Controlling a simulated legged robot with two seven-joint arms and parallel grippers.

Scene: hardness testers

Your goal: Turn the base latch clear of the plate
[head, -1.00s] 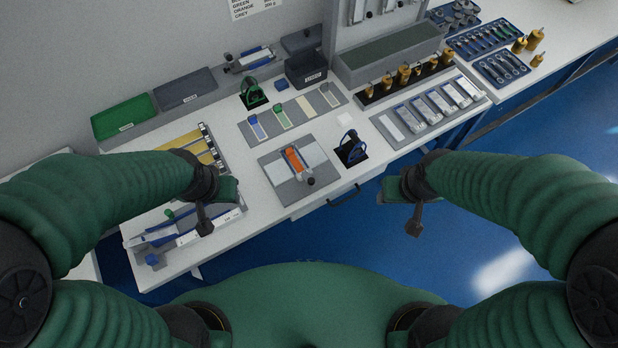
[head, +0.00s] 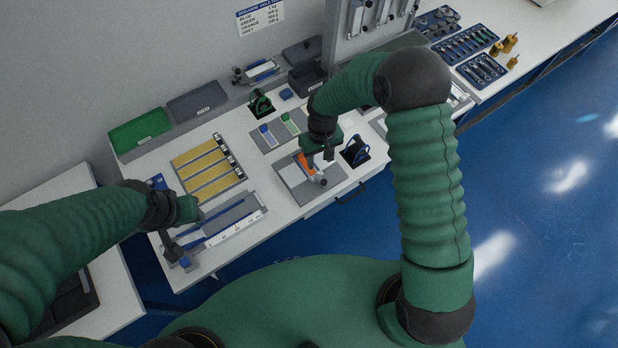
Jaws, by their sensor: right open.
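A grey plate (head: 292,176) lies near the front edge of the bench, with pale panels on it. An orange piece (head: 304,160) lies on it, with a small grey and dark fitting (head: 319,179) at its front end. I cannot tell which part is the base latch. My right gripper (head: 320,157) is open and points down over the plate's back right part, partly hiding the orange piece. I cannot tell whether it touches anything. My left gripper (head: 174,250) hangs by the long blue and white fixture (head: 235,229) at the bench's left end; its fingers are too small to read.
A blue clamp-like stand (head: 355,150) is just right of the plate. A strip mat (head: 262,142) lies behind, partly hidden by my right arm. Yellow bars (head: 208,170) lie to the left. A dark drawer handle (head: 351,194) juts out at the front edge.

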